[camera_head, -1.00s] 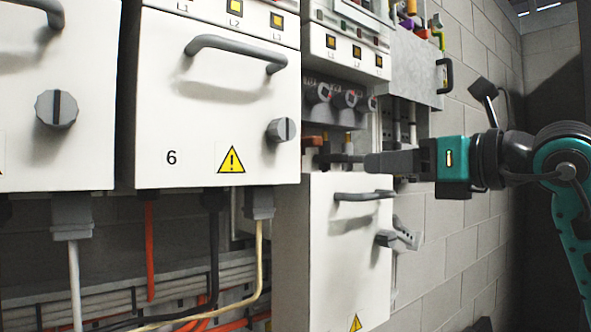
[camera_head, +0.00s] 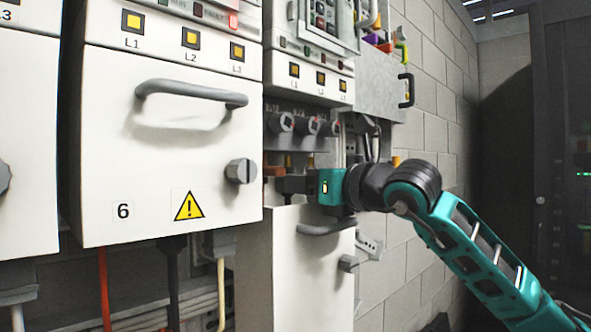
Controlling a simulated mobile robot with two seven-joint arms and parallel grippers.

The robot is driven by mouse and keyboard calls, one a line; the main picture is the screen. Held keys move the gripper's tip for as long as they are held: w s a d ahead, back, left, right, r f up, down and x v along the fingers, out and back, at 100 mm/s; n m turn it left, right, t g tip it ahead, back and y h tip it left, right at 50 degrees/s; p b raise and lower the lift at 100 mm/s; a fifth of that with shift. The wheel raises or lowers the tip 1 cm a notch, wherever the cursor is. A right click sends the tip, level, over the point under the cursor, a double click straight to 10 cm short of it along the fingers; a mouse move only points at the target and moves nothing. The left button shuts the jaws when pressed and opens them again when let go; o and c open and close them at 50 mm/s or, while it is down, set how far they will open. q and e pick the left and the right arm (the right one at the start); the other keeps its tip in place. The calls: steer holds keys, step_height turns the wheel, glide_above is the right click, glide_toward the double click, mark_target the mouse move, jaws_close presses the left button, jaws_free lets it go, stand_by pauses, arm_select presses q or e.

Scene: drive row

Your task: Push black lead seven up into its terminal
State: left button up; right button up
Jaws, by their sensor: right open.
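My right gripper (camera_head: 288,184) reaches in from the right, its dark fingers pointing left into the open bay above the lowered white drawer front (camera_head: 297,265). It is open. An orange-brown terminal piece (camera_head: 272,171) shows just above and left of the fingers. I cannot make out black lead seven apart from the dark fingers, and I cannot tell whether they touch it. The terminal for it is not clearly visible. My left gripper is not in view.
Drawer 6 (camera_head: 165,140), with a grey handle and knob (camera_head: 241,171), stands close left of the bay. Round fuse-like parts (camera_head: 306,126) sit above the gripper. A black lead (camera_head: 172,285) hangs below drawer 6. A block wall (camera_head: 425,120) is at right.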

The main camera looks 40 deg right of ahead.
steer(key=shift+w+a, duration=0.1)
steer(key=shift+w, duration=0.6)
jaws_close()
